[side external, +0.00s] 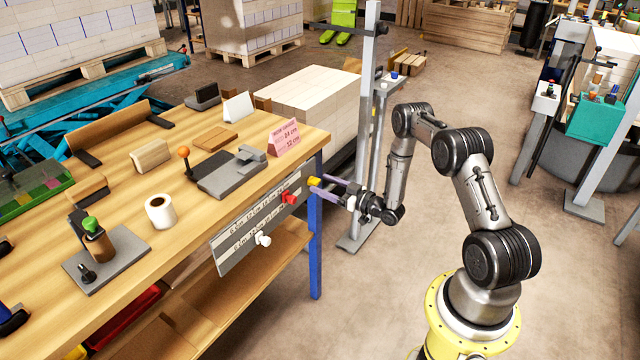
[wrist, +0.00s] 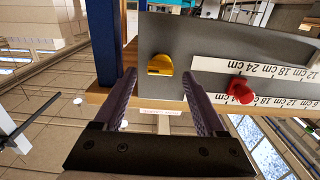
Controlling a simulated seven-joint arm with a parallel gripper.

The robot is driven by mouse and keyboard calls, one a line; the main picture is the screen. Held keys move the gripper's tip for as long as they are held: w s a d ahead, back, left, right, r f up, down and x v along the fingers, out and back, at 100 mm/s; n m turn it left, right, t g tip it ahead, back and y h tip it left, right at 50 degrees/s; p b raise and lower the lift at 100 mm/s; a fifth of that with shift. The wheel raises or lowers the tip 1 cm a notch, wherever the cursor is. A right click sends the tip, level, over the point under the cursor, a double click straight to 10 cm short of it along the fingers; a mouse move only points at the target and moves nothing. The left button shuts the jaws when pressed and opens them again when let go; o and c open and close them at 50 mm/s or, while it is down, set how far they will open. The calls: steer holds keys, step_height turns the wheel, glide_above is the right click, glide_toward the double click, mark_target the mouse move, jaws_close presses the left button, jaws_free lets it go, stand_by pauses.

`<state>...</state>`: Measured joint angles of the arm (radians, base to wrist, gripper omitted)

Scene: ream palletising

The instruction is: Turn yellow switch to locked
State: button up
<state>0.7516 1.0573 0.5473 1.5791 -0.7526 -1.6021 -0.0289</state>
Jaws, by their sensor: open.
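The yellow switch (wrist: 160,64) sits on the grey panel (wrist: 165,35) on the side of the wooden workbench. In the wrist view it looks like a rounded yellow knob with a darker recess. In the side view the yellow switch (side external: 314,182) is small, at the panel's right end by the blue bench leg. My gripper (wrist: 158,78) is open, with a finger on each side of the switch in the picture. In the side view my gripper (side external: 322,187) points at the panel with its tips close to the switch. Contact cannot be told. No locked marking is readable.
A red knob (side external: 289,198) and a white knob (side external: 263,240) sit on printed scales on the same panel. The blue leg (side external: 315,230) stands close below my gripper. A pink sign (side external: 284,138) stands on the bench corner. Open floor lies between bench and arm.

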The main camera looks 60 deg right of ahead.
steer(key=shift+w, duration=0.95)
jaws_close()
